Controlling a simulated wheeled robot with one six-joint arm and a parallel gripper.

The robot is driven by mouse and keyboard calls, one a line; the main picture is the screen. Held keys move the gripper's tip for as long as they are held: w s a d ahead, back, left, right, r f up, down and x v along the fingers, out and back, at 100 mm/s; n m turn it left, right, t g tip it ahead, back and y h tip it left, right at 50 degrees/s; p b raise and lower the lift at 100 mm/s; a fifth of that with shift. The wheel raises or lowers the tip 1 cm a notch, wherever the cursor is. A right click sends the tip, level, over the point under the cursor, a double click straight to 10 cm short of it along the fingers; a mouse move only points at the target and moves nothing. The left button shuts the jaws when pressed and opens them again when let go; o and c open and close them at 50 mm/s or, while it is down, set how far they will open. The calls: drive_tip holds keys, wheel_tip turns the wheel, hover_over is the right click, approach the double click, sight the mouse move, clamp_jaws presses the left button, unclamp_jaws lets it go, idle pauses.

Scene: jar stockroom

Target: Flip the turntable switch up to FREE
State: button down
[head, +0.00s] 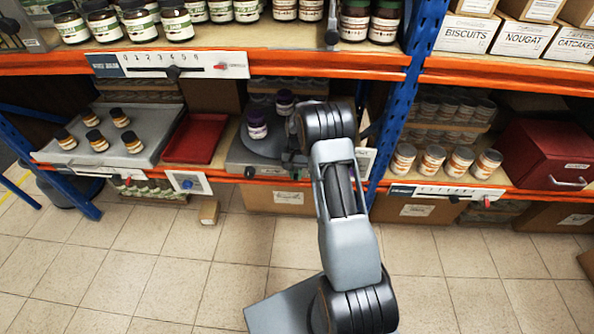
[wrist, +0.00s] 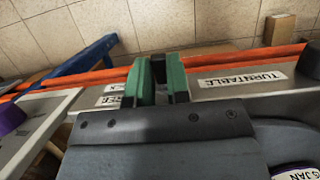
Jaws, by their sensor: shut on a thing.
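The turntable is a grey box with a dark round plate (head: 262,142) on the middle shelf. In the wrist view, a white TURNTABLE label (wrist: 241,78) shows upside down on its front. Small labels ending in "REE" (wrist: 112,101) and another partly covered (wrist: 117,88) are beside my gripper's fingers. My gripper (wrist: 163,70) has its green fingers close together at the front edge, shut on the turntable switch. The switch itself is mostly hidden between the fingers, so its position cannot be told.
Purple-lidded jars stand on the turntable, one (head: 257,125) near its front. A red tray (head: 196,138) and a grey platform (head: 148,128) with several jars are to the left. A blue upright (head: 398,115) is close on the right. The floor in front is mostly clear.

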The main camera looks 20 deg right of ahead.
drive_tip(key=shift+s+d+f+g, duration=0.15)
drive_tip(key=shift+g, duration=0.15)
drive_tip(key=c, duration=1.3)
unclamp_jaws()
drive_tip(key=shift+o, duration=1.1)
drive_tip(key=p+v, duration=0.1)
drive_tip(key=v, duration=0.6)
drive_tip(key=shift+r+p, duration=0.3)
drive_tip(key=shift+r, duration=0.05)
